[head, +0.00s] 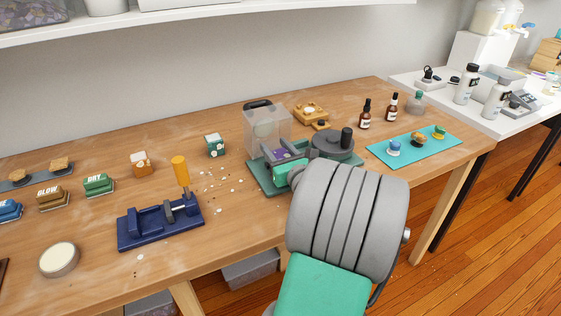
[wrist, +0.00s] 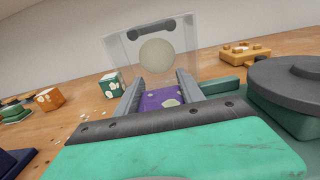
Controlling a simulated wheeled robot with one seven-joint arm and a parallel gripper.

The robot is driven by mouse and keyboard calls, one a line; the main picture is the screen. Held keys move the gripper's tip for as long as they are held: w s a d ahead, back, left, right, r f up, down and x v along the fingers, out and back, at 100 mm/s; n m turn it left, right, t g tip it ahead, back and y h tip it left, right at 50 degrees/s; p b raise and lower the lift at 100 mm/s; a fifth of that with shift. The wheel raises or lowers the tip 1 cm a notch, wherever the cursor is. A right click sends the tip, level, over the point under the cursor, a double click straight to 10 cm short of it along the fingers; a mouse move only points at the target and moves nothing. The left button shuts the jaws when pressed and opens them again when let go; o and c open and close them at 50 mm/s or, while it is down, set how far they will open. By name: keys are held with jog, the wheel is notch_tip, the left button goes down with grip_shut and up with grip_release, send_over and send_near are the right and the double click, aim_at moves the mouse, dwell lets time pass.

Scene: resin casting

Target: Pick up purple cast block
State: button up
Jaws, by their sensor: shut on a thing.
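The purple cast block (wrist: 160,99) sits between the two grey fingers of my gripper (wrist: 158,92) in the wrist view. It has pale cream spots. The fingers touch it on both sides, so my gripper is shut on it. In the head view the purple block (head: 283,156) shows as a small patch between the fingers, in front of a clear guard box and over a green machine base. My arm hides part of it. I cannot tell whether its underside touches the base.
A clear box with a round pale disc (wrist: 158,56) stands right behind the block. A dark grey round machine part (head: 332,144) is close on the right. Green (head: 215,146) and orange (head: 141,163) cast blocks and a blue clamp fixture (head: 160,226) stand left. Pale chips litter the table between.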

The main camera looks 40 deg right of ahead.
grip_shut()
